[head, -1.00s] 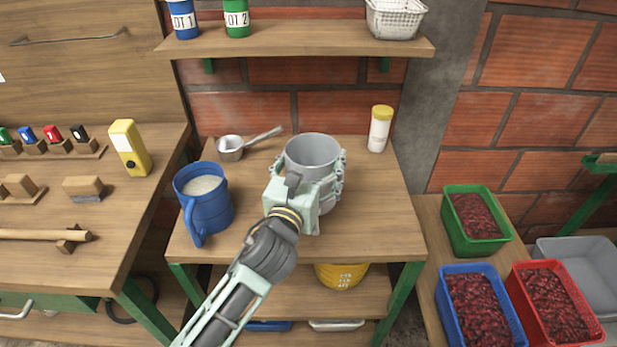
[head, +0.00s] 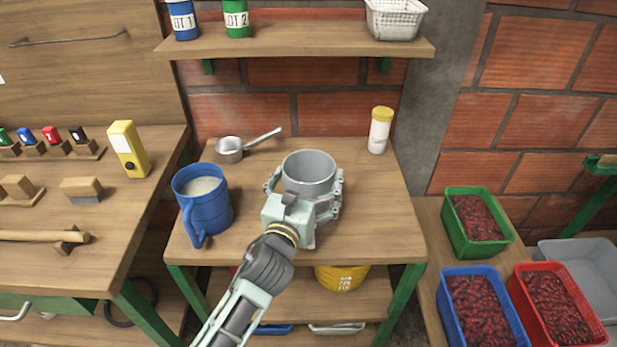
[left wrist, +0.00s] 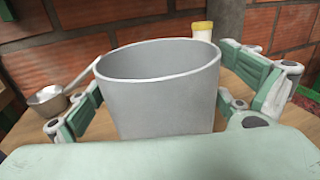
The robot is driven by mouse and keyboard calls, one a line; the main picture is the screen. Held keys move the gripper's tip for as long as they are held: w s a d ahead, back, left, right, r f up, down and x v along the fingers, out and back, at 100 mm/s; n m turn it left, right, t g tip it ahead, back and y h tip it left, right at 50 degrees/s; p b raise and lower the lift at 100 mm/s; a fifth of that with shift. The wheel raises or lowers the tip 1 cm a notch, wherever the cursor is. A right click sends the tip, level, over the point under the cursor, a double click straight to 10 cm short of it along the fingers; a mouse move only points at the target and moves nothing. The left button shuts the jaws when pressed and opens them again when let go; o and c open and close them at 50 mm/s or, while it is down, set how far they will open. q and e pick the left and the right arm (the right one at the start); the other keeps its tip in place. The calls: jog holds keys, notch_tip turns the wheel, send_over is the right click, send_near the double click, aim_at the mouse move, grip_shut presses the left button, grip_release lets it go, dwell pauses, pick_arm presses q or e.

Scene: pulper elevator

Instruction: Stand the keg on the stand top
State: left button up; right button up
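The keg is a grey, open-topped cylinder (head: 309,172), upright over the wooden stand top (head: 375,215) in the head view. It looks to be resting on the top, but its base is hidden behind my left gripper (head: 305,190). It also fills the middle of the left wrist view (left wrist: 160,95). There, the fingers of my left gripper (left wrist: 165,95) reach around both sides of the keg, spread, with small gaps showing beside its wall. My right gripper is not in view.
A blue jug (head: 206,208) with pale contents stands left of the keg. A metal dipper (head: 230,148) lies behind it, and a yellow-lidded jar (head: 379,130) stands at the back right. The front right of the top is clear. A shelf (head: 300,40) hangs above.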

pick_arm(q)
jog(key=shift+r, duration=0.1)
jog(key=v, duration=1.2)
